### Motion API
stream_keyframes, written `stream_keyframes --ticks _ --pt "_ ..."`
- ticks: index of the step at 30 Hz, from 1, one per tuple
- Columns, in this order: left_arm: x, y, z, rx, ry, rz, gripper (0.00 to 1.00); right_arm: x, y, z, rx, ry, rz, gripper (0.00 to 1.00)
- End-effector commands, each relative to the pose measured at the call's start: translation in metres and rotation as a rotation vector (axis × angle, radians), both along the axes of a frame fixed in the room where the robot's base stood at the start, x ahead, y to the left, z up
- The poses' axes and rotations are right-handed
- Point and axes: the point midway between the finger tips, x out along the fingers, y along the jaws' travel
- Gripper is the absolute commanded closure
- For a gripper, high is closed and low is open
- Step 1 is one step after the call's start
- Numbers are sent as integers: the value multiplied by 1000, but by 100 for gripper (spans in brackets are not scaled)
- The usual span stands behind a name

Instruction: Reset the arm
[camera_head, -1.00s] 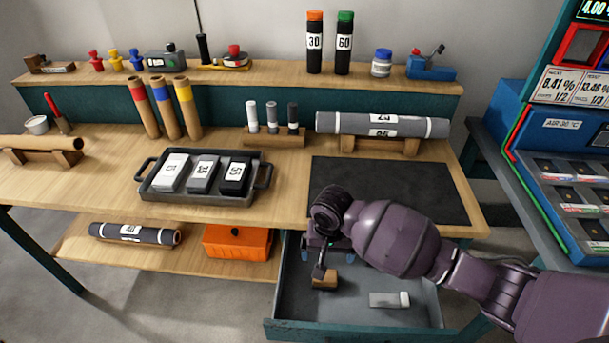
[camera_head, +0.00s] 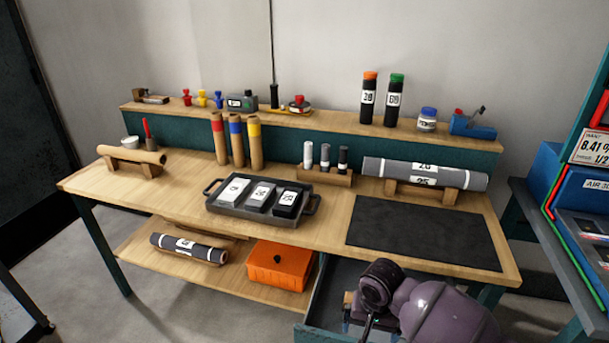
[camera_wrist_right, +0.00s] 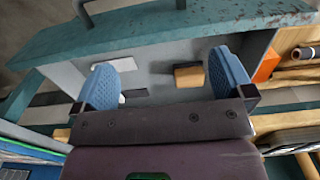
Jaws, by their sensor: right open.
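My right arm comes in at the bottom right of the head view. Its gripper (camera_head: 360,325) is over the open drawer (camera_head: 316,303), partly cut off by the picture's edge. In the right wrist view the two blue fingers (camera_wrist_right: 165,78) are spread apart with nothing between them. Below them are the grey drawer (camera_wrist_right: 165,50) and a small wooden-sided block (camera_wrist_right: 188,76) lying in it. A pale piece (camera_wrist_right: 135,93) shows beside the left finger, partly hidden. My left gripper is not in view.
The bench holds a tray (camera_head: 212,207) with several labelled blocks, a black mat (camera_head: 425,232) and a grey roll (camera_head: 425,174) on a wooden stand. An orange box (camera_head: 280,265) and another roll (camera_head: 188,248) are on the lower shelf. A blue machine (camera_head: 585,190) stands at right.

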Motion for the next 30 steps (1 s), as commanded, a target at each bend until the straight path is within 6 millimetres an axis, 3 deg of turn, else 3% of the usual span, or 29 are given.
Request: stream_keyframes --ticks 7,12,16,23,30 --pt "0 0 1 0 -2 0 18 32 21 11 93 -222 280 1" --pt "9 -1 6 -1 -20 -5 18 68 42 47 151 -505 467 1" --pt "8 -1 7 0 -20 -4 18 81 53 70 175 -744 585 1" --pt "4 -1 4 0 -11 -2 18 67 34 88 111 -1117 666 1" --pt "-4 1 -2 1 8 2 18 24 -17 76 -38 -1285 619 1"
